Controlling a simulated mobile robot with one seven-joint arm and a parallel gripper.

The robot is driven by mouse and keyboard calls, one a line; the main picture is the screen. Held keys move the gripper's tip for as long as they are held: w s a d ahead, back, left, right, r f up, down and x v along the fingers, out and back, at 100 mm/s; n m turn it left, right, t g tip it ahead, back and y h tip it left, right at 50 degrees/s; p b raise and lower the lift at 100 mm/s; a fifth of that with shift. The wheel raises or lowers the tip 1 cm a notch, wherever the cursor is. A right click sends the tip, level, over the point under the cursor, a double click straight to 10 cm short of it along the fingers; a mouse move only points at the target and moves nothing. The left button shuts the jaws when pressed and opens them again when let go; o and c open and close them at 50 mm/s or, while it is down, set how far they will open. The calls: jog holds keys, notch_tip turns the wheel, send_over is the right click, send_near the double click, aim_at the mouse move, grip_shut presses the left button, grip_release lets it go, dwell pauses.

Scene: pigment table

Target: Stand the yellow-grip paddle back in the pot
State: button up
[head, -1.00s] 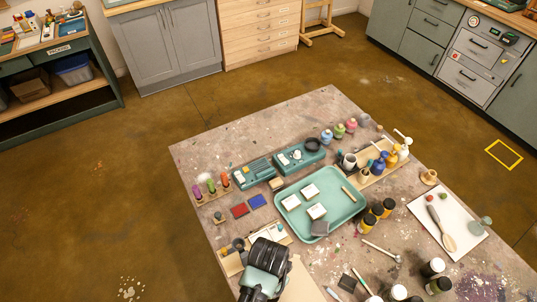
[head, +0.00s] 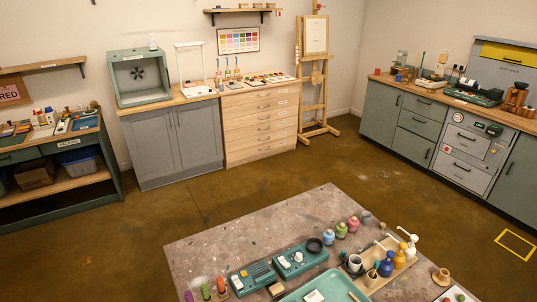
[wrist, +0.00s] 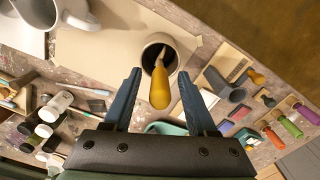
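In the wrist view the yellow-grip paddle (wrist: 160,88) points its yellow end toward the camera. Its shaft runs down into the dark mouth of a pale round pot (wrist: 149,63), and its lower end is hidden inside. My gripper (wrist: 160,75) is open, with one blue finger on each side of the yellow grip and a visible gap on both sides. The pot stands by a beige sheet. The head view shows neither my gripper nor this paddle.
White-capped bottles (wrist: 62,101) are at lower left. A teal tray (head: 325,284) is on the table.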

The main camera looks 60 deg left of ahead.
jog(key=shift+r, duration=0.15)
notch_tip(320, 180, up, 13)
jog(key=shift+f+b, duration=0.15)
jog(key=shift+b, duration=0.2)
dwell(1.2)
